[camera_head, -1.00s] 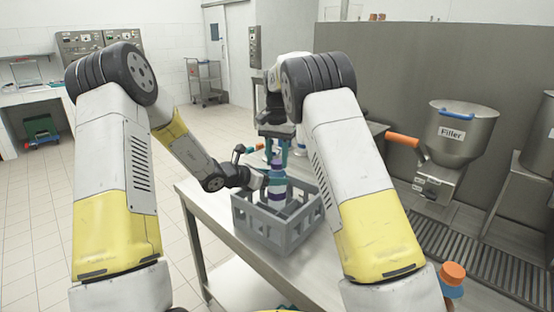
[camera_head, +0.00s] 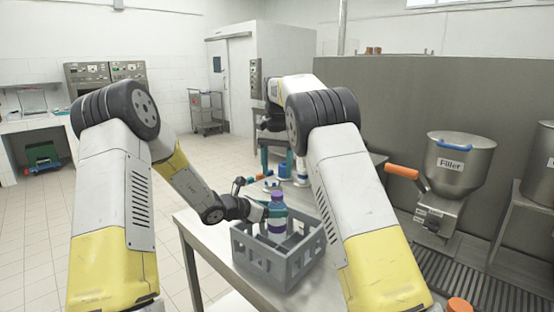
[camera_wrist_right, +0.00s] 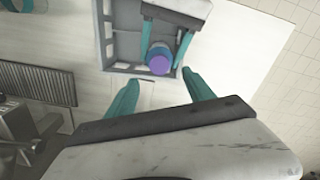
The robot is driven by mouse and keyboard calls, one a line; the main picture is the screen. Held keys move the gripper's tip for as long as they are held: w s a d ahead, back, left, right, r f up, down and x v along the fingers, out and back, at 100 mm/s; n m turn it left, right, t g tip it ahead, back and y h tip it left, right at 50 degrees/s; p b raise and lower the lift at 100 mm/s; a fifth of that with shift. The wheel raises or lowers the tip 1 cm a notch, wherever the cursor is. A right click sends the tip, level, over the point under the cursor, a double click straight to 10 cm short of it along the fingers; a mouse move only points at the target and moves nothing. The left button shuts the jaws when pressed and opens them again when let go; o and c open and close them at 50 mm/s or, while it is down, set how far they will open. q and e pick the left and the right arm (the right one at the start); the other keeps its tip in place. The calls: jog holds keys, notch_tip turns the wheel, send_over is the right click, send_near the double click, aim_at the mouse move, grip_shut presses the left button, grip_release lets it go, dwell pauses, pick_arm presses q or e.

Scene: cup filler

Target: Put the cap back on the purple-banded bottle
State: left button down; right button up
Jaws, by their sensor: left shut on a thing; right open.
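The purple-banded bottle (camera_head: 277,229) is upright inside the grey crate (camera_head: 283,276). A purple cap (camera_head: 277,197) shows on its top; the right wrist view shows this cap (camera_wrist_right: 159,64) from above. I cannot tell how tightly it sits. My left gripper (camera_head: 268,210) is shut on the bottle around its upper part, its teal fingers hiding some of it. My right gripper (camera_wrist_right: 160,84) is open and empty, its teal fingertips apart from the cap. In the head view my right arm partly hides the space beyond the crate.
The crate stands on a metal table (camera_head: 207,237). Blue-and-white items (camera_head: 284,169) stand farther back. A filler hopper (camera_head: 457,165) with an orange handle (camera_head: 402,172) is at the right. An orange cap (camera_head: 459,304) shows at the lower edge. The tiled floor at left is clear.

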jog(key=shift+r, duration=2.1)
pick_arm(q)
jog(key=shift+c, duration=1.5)
grip_release()
jog(key=v, duration=0.7)
jog(key=shift+s+a+r, duration=0.25)
